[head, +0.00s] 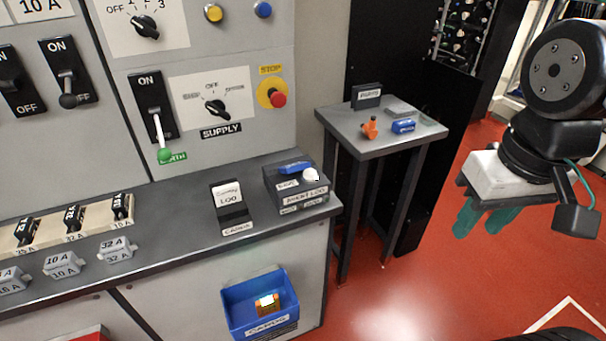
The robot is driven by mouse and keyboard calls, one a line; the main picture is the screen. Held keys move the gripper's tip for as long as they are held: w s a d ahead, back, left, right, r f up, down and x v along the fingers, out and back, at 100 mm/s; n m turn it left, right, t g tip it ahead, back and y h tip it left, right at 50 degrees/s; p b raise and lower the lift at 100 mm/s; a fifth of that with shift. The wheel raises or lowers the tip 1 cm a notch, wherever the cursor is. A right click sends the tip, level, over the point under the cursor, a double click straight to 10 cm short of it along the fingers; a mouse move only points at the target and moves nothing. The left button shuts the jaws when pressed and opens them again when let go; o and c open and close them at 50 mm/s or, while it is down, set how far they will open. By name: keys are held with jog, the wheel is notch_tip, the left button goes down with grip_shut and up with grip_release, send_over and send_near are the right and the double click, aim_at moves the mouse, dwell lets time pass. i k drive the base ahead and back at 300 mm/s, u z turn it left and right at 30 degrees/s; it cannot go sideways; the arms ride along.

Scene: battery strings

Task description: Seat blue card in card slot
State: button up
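A flat blue piece (296,168) lies on top of the dark box labelled EVENT LOG (297,193) at the bench's right end, beside a white round knob. I cannot tell whether it is the blue card or part of the box. A blue bin labelled CARDS (262,319) hangs on the bench front and holds an orange card (267,304) with a white label. No slot opening can be made out clearly. My gripper (484,228) is at the right, over the red floor, far from the bench. Its green fingers point down, apart, with nothing seen between them.
A small grey table (385,137) at the back holds a blue block (403,126), an orange object (370,128), a grey block (399,110) and a black labelled box (366,96). A black stand (231,207) is on the bench. Red floor (400,290) is clear between.

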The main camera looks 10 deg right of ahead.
aim_at(292, 192)
jog(key=z, duration=1.65)
jog(key=k, duration=0.85)
jog(key=u, duration=1.65)
jog(key=i, duration=0.5)
